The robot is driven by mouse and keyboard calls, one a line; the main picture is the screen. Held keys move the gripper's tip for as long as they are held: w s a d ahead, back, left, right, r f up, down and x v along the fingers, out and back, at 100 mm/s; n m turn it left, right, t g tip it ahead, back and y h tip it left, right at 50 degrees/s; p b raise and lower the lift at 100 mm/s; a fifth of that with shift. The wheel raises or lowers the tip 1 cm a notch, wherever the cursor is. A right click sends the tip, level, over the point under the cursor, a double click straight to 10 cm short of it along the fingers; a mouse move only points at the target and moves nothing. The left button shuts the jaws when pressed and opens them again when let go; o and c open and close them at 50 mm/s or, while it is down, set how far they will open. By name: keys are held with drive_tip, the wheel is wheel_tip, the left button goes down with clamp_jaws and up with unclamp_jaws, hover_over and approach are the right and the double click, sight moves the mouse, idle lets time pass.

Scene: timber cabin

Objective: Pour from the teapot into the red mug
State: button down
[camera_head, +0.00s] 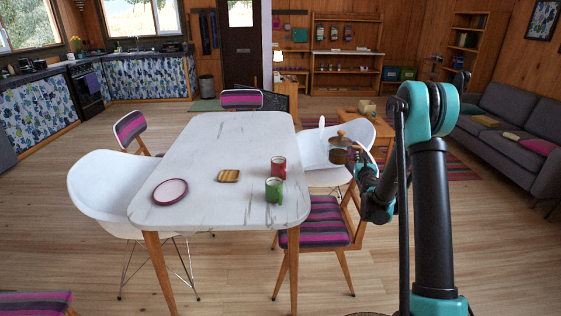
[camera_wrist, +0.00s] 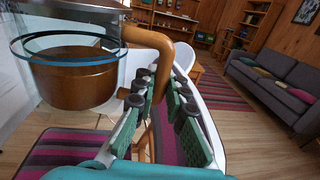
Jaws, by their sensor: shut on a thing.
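The teapot (camera_head: 340,153) is clear glass with brown tea and a wooden lid. It hangs in the air off the table's right edge, in front of a white chair, and looks about upright. In the wrist view the glass body (camera_wrist: 75,80) fills the upper left. My gripper (camera_wrist: 165,90) is shut on its wooden handle (camera_wrist: 158,50); in the head view my arm comes to it from the right. The red mug (camera_head: 278,167) stands on the white table's right side, left of the teapot and apart from it. The inside of the mug cannot be made out.
A green mug (camera_head: 274,190) stands just in front of the red mug. A striped chair (camera_head: 325,225) stands at the right edge. The far tabletop is clear.

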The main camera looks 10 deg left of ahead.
drive_tip(key=w+a+f+n+y, duration=0.1)
drive_tip(key=w+a+f+y, duration=0.1)
drive_tip(key=a+f, duration=0.5)
drive_tip(key=a, duration=0.5)
drive_tip(key=shift+w+a+n+y, duration=0.25)
drive_tip(key=shift+w+n+y, duration=0.05)
drive_tip(key=shift+w+y, duration=0.1)
